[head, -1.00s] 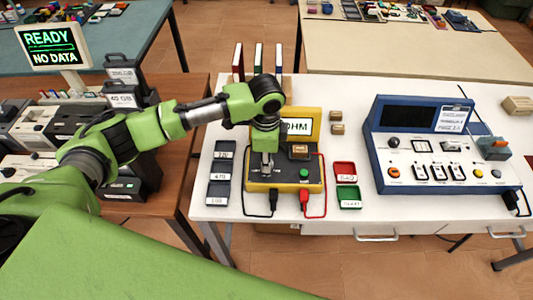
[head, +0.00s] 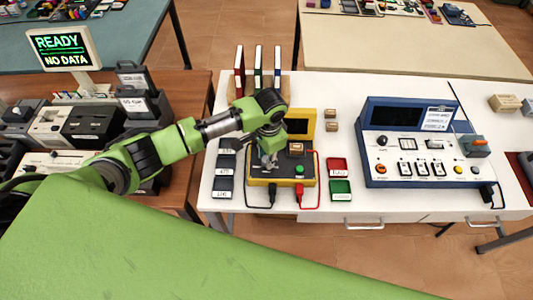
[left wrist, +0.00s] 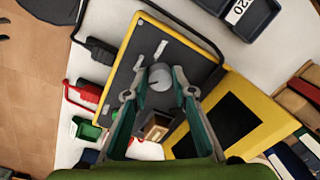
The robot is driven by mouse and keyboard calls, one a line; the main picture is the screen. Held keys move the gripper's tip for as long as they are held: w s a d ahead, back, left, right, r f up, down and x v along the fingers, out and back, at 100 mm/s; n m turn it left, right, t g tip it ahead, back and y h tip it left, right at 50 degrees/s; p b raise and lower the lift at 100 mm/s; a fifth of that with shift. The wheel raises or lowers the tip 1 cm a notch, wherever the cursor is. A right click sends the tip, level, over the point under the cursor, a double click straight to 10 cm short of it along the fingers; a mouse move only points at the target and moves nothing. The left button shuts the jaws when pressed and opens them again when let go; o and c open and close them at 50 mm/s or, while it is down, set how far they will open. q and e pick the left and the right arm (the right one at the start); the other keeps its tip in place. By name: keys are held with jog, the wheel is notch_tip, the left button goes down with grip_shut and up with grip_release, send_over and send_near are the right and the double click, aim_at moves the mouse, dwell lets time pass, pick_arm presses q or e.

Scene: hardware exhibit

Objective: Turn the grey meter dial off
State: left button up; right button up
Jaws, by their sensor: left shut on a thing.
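The yellow meter (head: 302,125) stands on the white table, its upright display dark and blank. Its grey dial (left wrist: 160,77) shows in the left wrist view as a round knob on the dark panel. My left gripper (left wrist: 158,88) has its two fingers on either side of the dial and is shut on it. In the head view the left gripper (head: 268,160) points down at the panel's left part and hides the dial. My right gripper is not in view.
A green button (head: 299,169) and black and red plugs are on the meter's front. Dark labelled trays (head: 224,175) lie left of it; red (head: 337,164) and green trays lie right. A blue instrument (head: 372,150) stands further right.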

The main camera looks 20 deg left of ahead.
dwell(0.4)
pick_arm(q)
jog(key=o, duration=1.1)
jog(key=shift+r, duration=0.1)
jog(key=r, duration=1.1)
jog(key=shift+s+d+r, duration=0.2)
jog(key=shift+d+r, duration=0.1)
jog(key=shift+r, duration=0.1)
